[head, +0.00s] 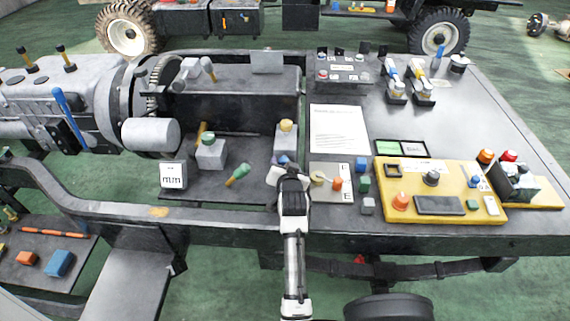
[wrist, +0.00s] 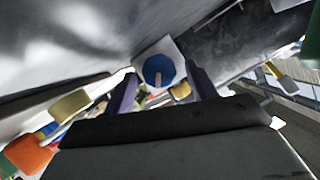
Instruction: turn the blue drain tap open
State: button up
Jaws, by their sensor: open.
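The blue tap (wrist: 158,71) shows in the wrist view as a round, faceted blue knob with a pale bar across its middle. It sits on a whitish block (wrist: 176,50). My gripper (wrist: 163,82) is open, with one purple finger to each side of the knob in the picture. I cannot tell whether the fingers touch it. In the head view my gripper (head: 283,163) is low over the chassis frame, just in front of a grey block with a yellowish knob (head: 286,126).
Left of my gripper stand a grey block with a green knob (head: 210,152), a green-handled piece (head: 238,175) and a white card (head: 173,176). Close on the right are a small panel (head: 345,170) and a yellow board (head: 460,178) crowded with parts. A dark rail runs along the front.

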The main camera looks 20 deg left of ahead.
jog(key=shift+w+a, duration=0.1)
jog(key=shift+w, duration=0.1)
jog(key=c, duration=1)
